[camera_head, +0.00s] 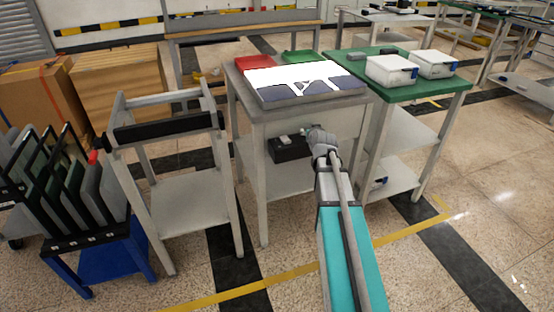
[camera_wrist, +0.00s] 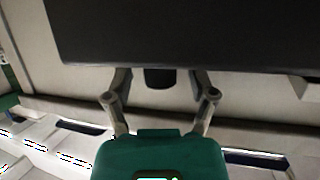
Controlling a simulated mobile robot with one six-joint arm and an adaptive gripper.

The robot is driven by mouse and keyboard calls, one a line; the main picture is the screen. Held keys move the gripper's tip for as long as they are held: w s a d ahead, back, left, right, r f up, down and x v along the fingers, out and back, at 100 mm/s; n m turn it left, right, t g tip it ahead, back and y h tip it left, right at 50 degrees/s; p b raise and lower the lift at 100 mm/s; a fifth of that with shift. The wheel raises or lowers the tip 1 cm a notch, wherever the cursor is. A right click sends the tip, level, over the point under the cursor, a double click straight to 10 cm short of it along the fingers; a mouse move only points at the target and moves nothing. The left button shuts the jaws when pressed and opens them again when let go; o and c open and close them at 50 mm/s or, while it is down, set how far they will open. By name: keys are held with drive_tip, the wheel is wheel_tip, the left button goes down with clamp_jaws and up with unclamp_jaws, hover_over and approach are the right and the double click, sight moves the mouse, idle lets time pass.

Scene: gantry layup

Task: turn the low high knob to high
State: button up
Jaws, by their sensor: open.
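A dark box (camera_head: 288,149) is mounted under the top of the middle grey table in the head view. It also fills the top of the wrist view as a wide black panel (camera_wrist: 190,35). A short black knob (camera_wrist: 159,79) sticks out at the panel's lower edge. My gripper (camera_wrist: 160,92) is open, with one finger on each side of the knob and visible gaps between. No low or high marking can be read. In the head view my wrist is at the box's right end and hides the knob and fingers.
The grey table (camera_head: 258,110) carries a tray with white and dark pieces, and red and green items. A green-topped table (camera_head: 432,90) with two white boxes stands at right. A grey frame stand (camera_head: 190,187) and a blue rack (camera_head: 100,262) stand at left.

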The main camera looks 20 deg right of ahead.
drive_tip(key=shift+n+t+y, duration=0.3)
drive_tip(key=shift+n+y, duration=1.1)
drive_tip(key=shift+y, duration=0.2)
drive_tip(key=shift+w+d+n+y, duration=0.1)
drive_tip(key=shift+n+y, duration=1.1)
drive_tip(key=shift+y, duration=0.2)
drive_tip(key=shift+n+g+y, duration=1.4)
drive_tip(key=shift+n+y, duration=1)
drive_tip(key=shift+y, duration=0.2)
drive_tip(key=p+v, duration=0.6)
drive_tip(key=v, duration=0.8)
drive_tip(key=s+a+r+m+g+h+p, duration=0.1)
drive_tip(key=s+a+m+g+h+p, duration=0.1)
drive_tip(key=a, duration=0.7)
drive_tip(key=s+a+r+m+g+h+p, duration=0.1)
drive_tip(key=s+a+g+p, duration=0.3)
drive_tip(key=a+p, duration=0.3)
drive_tip(key=s+a+r+m+g+h+p, duration=0.1)
drive_tip(key=s+a+m+g+h+p, duration=0.1)
drive_tip(key=a, duration=1)
drive_tip(key=shift+s+r+m+g+h+p, duration=0.3)
drive_tip(key=shift+s+g+p, duration=0.6)
drive_tip(key=shift+s+p, duration=0.75)
drive_tip(key=shift+s, duration=0.2)
